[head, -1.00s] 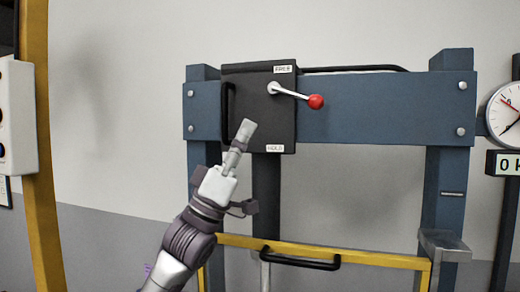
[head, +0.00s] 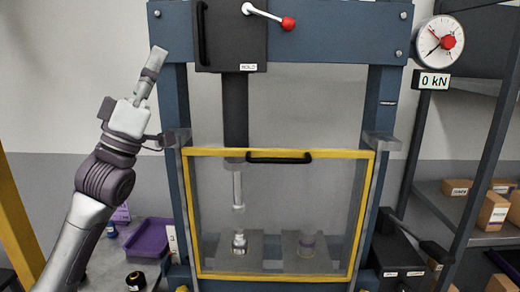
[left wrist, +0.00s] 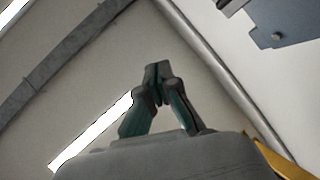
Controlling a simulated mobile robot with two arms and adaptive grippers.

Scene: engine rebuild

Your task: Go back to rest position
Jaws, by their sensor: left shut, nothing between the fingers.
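My left gripper (head: 154,62) is raised at the left of the press, in front of the left end of its blue frame (head: 340,30). Its fingers point up and are together, with nothing between them. In the left wrist view the same gripper (left wrist: 157,72) shows its fingertips meeting, with ceiling and wall behind. My right gripper is not in the head view.
The press has a black head with a red-knobbed lever (head: 288,23) and a yellow-framed clear guard (head: 270,278). A gauge (head: 437,41) reads 0 kN. A purple bin (head: 148,240) lies low at left. Shelves with boxes (head: 492,212) stand at right.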

